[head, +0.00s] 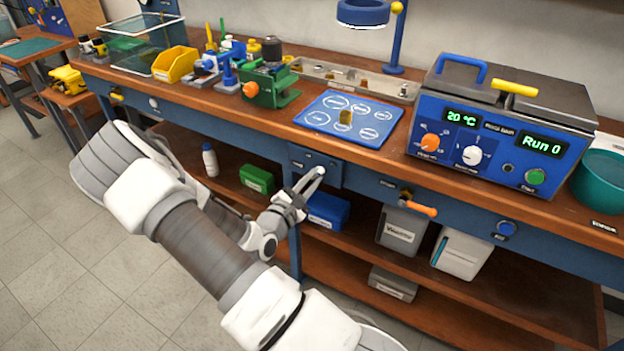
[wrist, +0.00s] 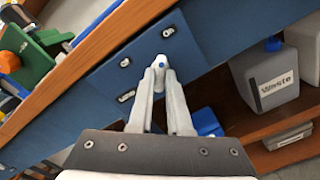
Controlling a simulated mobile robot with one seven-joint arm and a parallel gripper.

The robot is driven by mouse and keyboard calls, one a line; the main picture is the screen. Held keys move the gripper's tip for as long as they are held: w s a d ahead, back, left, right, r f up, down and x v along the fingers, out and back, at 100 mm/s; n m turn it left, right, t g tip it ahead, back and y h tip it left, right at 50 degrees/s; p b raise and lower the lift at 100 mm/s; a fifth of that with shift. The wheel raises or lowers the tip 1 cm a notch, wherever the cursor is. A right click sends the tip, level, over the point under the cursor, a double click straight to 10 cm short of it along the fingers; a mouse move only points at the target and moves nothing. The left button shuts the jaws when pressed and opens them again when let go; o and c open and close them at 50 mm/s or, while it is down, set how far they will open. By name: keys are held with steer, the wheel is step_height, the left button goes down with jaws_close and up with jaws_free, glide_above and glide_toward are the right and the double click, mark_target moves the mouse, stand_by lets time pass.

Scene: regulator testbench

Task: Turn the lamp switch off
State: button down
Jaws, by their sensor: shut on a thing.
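The blue switch panel (head: 318,160) is on the front of the bench, under the tabletop edge. My gripper (head: 318,173) reaches up to this panel.
An orange-handled valve (head: 419,208) sticks out of the bench front to the right. Below, the shelf holds a blue bin (head: 328,211), a green box (head: 257,179) and a grey Waste container (head: 401,229). The floor (head: 45,250) at the left is clear.

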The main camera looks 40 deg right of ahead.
steer(key=shift+n+p, duration=0.35)
steer(key=shift+n, duration=0.05)
steer(key=n+p, duration=0.2)
steer(key=p, duration=0.1)
steer(key=shift+r+n, duration=0.15)
steer(key=shift+n, duration=0.25)
steer(key=n+p, duration=0.3)
steer(key=n, duration=0.1)
steer(key=shift+s+n+p, duration=0.1)
steer(key=shift+n+p, duration=0.2)
steer(key=shift+p, duration=0.05)
steer(key=n+p, duration=0.2)
steer(key=n, duration=0.2)
steer(key=shift+p, duration=0.4)
steer(key=shift+f+n+p, duration=0.2)
steer(key=shift+n+p, duration=0.55)
steer(key=shift+n, duration=1.05)
steer(key=c, duration=0.9)
jaws_free()
steer(key=shift+o, duration=0.2)
